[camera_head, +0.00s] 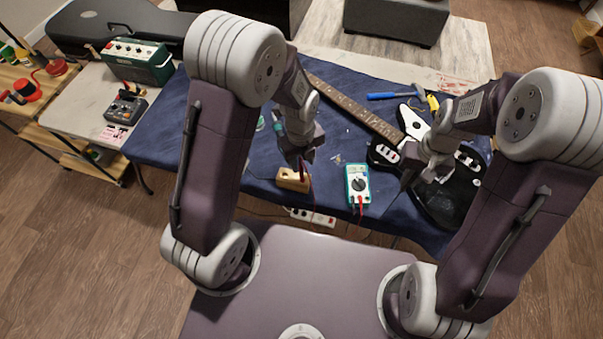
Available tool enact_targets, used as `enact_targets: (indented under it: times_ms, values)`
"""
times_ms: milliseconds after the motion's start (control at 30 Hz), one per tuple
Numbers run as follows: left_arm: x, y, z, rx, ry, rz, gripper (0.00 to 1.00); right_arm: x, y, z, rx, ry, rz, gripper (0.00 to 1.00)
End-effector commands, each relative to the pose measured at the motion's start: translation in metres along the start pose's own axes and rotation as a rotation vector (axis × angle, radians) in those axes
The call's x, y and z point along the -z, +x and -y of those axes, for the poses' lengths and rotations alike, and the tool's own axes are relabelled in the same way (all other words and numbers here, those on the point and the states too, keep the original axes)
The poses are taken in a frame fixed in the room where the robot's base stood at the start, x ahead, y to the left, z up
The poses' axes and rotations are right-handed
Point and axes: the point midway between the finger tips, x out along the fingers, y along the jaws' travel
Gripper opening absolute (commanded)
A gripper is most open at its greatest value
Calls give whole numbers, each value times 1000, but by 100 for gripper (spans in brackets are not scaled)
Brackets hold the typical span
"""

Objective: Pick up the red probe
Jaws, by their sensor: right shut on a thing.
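A thin dark red piece, likely the red probe (302,168), stands upright at the wooden block (292,181) on the blue cloth. My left gripper (306,154) is just above it, pointing down. Its fingers are dark and small, so I cannot tell whether they are open or touch the probe. The teal multimeter (357,184) lies to the right of the block, with a red lead (361,206) at its lower end. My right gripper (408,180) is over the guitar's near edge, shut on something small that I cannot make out.
The black and white guitar (440,202) lies on the blue-covered table (230,150), its neck running to the upper left. A power strip (312,217) is below the table's front edge. A green amplifier (138,60) stands at the left.

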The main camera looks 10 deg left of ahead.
Motion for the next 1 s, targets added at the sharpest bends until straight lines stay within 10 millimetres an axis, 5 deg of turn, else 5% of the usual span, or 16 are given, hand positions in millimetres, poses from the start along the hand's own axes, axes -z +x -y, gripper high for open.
enact_targets:
  times_ms: [267,533,800,933,1000]
  values:
    - [0,18,-1,0,-1,0,37,0,0,0,0,0,0,0]
    - [3,62,-8,-1,-2,-1,37,0,0,0,0,0,0,0]
    - [2,68,-7,2,-1,2,37,0,0,0,0,0,0,0]
    - [2,67,-7,2,-1,1,4,0,0,0,0,0,0,0]
    - [3,67,-7,2,-1,1,0,0,0,0,0,0,0,0]
